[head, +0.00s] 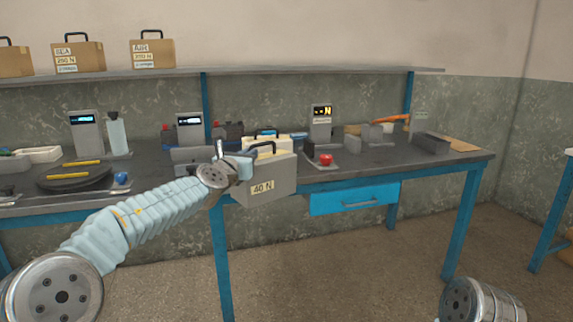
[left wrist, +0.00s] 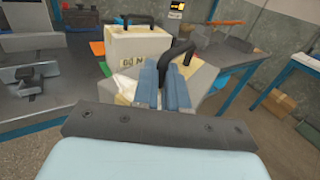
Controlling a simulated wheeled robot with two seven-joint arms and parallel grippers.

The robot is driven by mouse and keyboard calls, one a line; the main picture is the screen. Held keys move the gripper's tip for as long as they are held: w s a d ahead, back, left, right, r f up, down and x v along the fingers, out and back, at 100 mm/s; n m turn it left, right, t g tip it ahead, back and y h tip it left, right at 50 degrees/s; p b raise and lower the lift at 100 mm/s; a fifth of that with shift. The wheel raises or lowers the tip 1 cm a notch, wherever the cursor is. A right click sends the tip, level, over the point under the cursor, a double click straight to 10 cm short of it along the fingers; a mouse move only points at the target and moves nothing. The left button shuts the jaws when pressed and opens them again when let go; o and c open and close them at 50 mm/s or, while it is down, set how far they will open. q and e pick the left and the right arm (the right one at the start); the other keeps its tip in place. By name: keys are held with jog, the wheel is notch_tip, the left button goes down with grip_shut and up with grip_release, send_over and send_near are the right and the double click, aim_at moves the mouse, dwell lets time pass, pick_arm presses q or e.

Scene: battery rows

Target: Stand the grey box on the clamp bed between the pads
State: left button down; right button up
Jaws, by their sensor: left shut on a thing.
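The grey box (head: 270,182), labelled 40 N and with a black handle, is upright in front of the bench's front edge. My left gripper (head: 241,163) is shut on it at its top; the exact grip is hard to see. In the left wrist view the blue fingers (left wrist: 165,82) lie close together at the black handle, with the grey box (left wrist: 207,80) partly hidden behind them. A display post (head: 322,118) marked N stands on the bench with a red knob (head: 326,159) before it. Grey blocks (head: 372,135) right of it may be the clamp pads; the bed is unclear. My right gripper is out of view.
A cream box (head: 280,146) with a black handle stands on the bench just behind the grey box; it also shows in the left wrist view (left wrist: 140,46). A blue drawer (head: 354,198) hangs under the bench. A dark tray (head: 80,177) and bottle (head: 116,134) are at left.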

pick_arm(q)
jog(key=s+a+f+n+y, duration=0.1)
jog(key=s+f+n+y, duration=0.15)
jog(key=f, duration=0.85)
jog(key=s+f+n+y, duration=0.15)
jog(key=f+y, duration=0.25)
jog(key=f, duration=0.6)
jog(key=s+a+f+n+y, duration=0.1)
jog(key=s+f+n+y, duration=0.2)
jog(key=f, duration=0.8)
jog(key=s+a+f+n+y, duration=0.1)
jog(key=s+a+f, duration=0.3)
jog(key=s, duration=0.6)
jog(key=s+a+f+n+g+y, duration=0.1)
jog(key=s+a+f+y, duration=0.2)
jog(key=s, duration=0.8)
jog(key=shift+a+f, duration=0.45)
jog(key=shift+f, duration=0.2)
